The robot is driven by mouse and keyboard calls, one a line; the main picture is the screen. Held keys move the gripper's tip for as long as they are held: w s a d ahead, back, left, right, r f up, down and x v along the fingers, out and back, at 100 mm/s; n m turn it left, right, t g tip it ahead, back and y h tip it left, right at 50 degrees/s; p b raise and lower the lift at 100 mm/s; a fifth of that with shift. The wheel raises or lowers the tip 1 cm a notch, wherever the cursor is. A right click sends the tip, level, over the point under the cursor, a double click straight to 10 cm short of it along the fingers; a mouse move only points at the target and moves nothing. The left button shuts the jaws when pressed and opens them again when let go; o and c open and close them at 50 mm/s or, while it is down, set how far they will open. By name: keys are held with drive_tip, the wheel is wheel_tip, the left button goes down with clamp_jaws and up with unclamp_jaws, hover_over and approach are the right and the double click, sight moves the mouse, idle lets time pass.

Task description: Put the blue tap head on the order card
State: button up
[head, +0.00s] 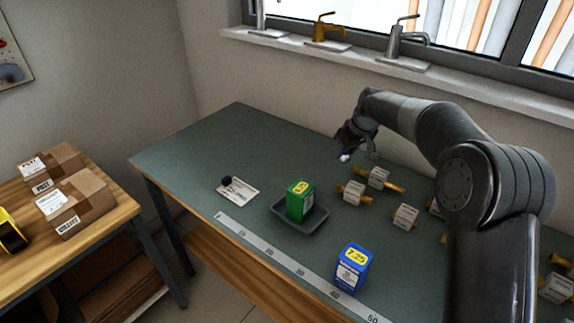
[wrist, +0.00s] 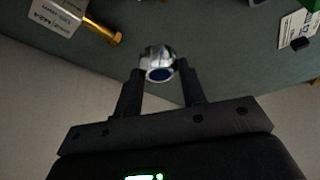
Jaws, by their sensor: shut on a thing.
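My gripper (wrist: 160,90) is shut on the blue tap head (wrist: 158,62), a shiny chrome knob with a dark blue round face. In the head view the tap head (head: 345,157) shows as a small pale spot under my gripper (head: 352,148), above the back part of the green bench. The order card (head: 238,191) lies flat on the bench to the left, with a small black thing (head: 226,182) on its upper left part. In the wrist view the card (wrist: 297,32) shows at the upper right with the black thing on it.
A green box (head: 299,201) stands in a dark tray (head: 315,221) right of the card. A blue box (head: 351,267) stands near the ruler strip (head: 285,258) along the front edge. Several tagged brass fittings (head: 354,193) lie to the right. The bench's left end is clear.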

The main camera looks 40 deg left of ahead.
drive_tip(key=s+a, duration=0.6)
drive_tip(key=s, duration=0.4)
drive_tip(key=s+a, duration=0.6)
drive_tip(key=s, duration=0.3)
approach(236, 197)
drive_tip(key=shift+w+a+f+n, duration=0.15)
drive_tip(key=shift+w+a+n, duration=0.15)
drive_tip(key=shift+w+a, duration=0.35)
drive_tip(key=shift+s+a+f, duration=0.25)
drive_tip(key=shift+a+f, duration=0.1)
drive_tip(key=shift+f, duration=1.75)
drive_tip(key=shift+f, duration=0.1)
drive_tip(key=o, duration=1)
drive_tip(key=v, duration=1.2)
drive_tip(key=shift+w, duration=0.15)
